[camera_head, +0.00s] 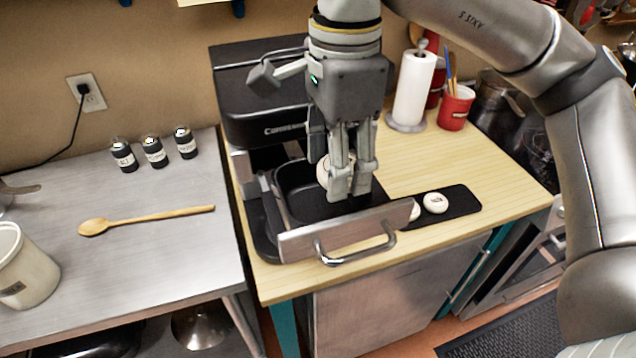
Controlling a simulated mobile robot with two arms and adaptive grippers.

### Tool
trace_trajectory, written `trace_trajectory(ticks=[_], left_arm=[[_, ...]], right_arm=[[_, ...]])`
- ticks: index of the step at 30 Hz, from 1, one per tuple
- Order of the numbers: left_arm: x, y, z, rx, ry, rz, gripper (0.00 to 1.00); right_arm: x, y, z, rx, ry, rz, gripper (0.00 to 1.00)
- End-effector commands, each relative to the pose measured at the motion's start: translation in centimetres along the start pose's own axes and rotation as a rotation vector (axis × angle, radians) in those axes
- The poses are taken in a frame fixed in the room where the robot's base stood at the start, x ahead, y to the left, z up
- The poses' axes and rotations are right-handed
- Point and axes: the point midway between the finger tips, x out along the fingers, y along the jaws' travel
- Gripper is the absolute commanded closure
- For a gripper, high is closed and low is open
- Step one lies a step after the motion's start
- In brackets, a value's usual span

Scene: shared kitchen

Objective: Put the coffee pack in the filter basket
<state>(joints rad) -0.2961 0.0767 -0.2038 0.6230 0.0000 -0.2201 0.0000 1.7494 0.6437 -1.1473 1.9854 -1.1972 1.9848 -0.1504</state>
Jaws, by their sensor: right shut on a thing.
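A black coffee machine (262,88) stands at the back of the wooden counter, with its filter basket (296,182) pulled out to the front. The basket has a metal front (345,232) with a curved handle. My right gripper (350,190) points down over the basket and is shut on a round white coffee pack (322,172). The fingers hide most of that pack, and I cannot tell whether it touches the basket floor. Two more white packs (435,203) lie on a black mat (462,200) right of the basket, one partly hidden by the basket front. My left gripper is not in view.
A paper towel roll (413,90) and a red cup (455,108) stand at the back right of the counter. On the metal table at left are several small jars (153,151), a wooden spoon (150,219) and a white bucket (24,268).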

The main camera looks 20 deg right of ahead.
Motion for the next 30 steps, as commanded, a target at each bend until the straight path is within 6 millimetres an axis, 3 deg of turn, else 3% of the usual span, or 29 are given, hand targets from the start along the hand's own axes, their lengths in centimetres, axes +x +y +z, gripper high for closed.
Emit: trace_trajectory(ticks=[10, 16, 29, 30], left_arm=[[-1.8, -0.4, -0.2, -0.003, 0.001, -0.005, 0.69], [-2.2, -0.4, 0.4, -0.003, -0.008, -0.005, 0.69], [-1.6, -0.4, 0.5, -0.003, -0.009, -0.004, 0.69], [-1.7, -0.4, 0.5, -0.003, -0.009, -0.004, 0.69]], right_arm=[[2.9, -1.4, 2.2, -0.004, 0.002, 0.002, 0.67], [5.6, -1.4, 2.0, -0.001, 0.001, 0.0, 0.67], [6.4, -1.4, 2.0, -0.001, 0.0, -0.001, 0.67], [6.3, -1.4, 2.0, -0.001, 0.0, -0.002, 0.45]])
